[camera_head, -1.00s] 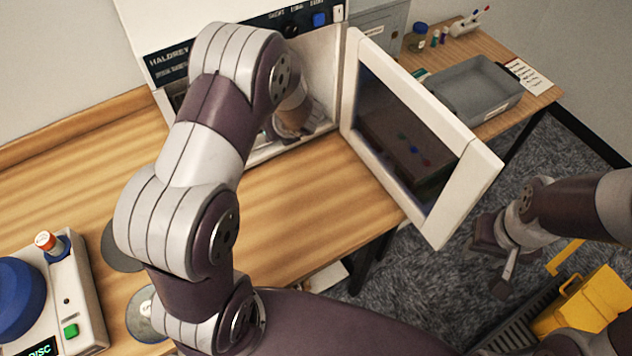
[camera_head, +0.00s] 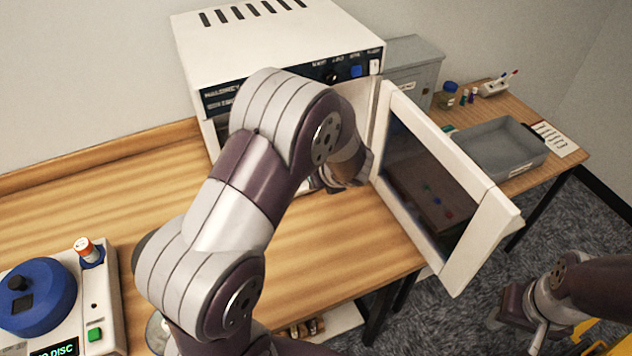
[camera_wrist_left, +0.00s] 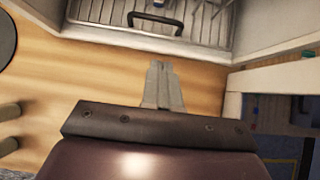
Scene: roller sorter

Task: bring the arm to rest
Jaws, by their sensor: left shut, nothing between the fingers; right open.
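My left arm reaches from the lower middle of the head view across the wooden bench (camera_head: 330,240) to the front of the open white oven (camera_head: 270,45). Its gripper is mostly hidden behind its own wrist there. In the left wrist view my left gripper (camera_wrist_left: 163,82) is shut and empty, over the bench just outside the oven opening. A wire rack with a dark handle (camera_wrist_left: 155,22) shows inside the oven, apart from the fingertips. My right gripper (camera_head: 528,322) is open, low at the right above the floor, partly cut off by the frame's bottom edge.
The oven door (camera_head: 445,190) stands open to the right of my left wrist. A disc machine (camera_head: 65,300) with a blue lid and an orange-capped vial (camera_head: 88,250) stands at the left. A grey tray (camera_head: 490,150) lies on the far right table. The bench's middle left is clear.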

